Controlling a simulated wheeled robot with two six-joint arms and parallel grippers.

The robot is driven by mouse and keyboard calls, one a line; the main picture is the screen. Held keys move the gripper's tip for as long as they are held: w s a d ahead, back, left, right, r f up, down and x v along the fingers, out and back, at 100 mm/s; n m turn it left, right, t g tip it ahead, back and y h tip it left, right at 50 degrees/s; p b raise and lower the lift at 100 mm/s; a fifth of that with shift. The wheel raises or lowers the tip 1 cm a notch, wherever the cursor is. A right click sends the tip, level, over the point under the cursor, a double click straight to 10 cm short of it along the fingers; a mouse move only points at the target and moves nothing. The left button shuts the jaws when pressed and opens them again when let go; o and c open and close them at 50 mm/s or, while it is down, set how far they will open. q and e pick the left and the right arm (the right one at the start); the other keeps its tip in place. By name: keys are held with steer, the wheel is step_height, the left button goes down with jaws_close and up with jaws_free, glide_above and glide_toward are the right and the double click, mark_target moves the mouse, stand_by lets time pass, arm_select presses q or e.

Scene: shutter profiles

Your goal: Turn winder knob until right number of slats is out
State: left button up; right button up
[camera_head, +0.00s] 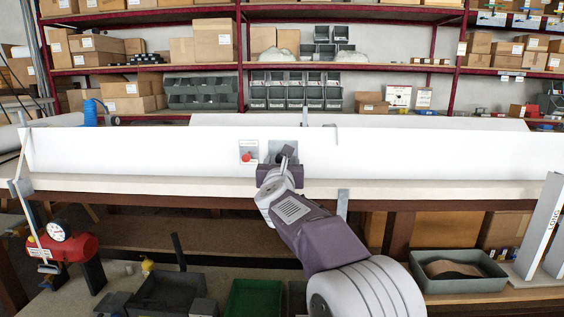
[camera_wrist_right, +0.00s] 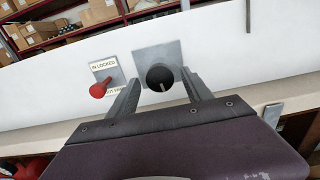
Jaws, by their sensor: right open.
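The winder knob (camera_wrist_right: 160,77) is a dark round knob with a pale mark, on a grey square plate (camera_wrist_right: 150,56) fixed to a long white housing (camera_head: 420,150). In the head view my right gripper hides the knob. My right gripper (camera_head: 284,160) is open in front of the housing. In the right wrist view its two fingers (camera_wrist_right: 161,84) stand either side of the knob, with space between; whether they reach it in depth I cannot tell. I cannot make out any slats coming out of the housing. My left gripper is not in view.
A red knob (camera_wrist_right: 98,90) with a label reading "IN LOCKED" sits left of the winder. The housing lies on a pale bench (camera_head: 120,185). A red tank with a gauge (camera_head: 70,247), a green tray (camera_head: 253,298) and a grey bin (camera_head: 460,284) are below. Shelves stand behind.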

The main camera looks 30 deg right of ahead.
steer(key=shift+x, duration=1.25)
jaws_close()
steer(key=shift+n, duration=0.3)
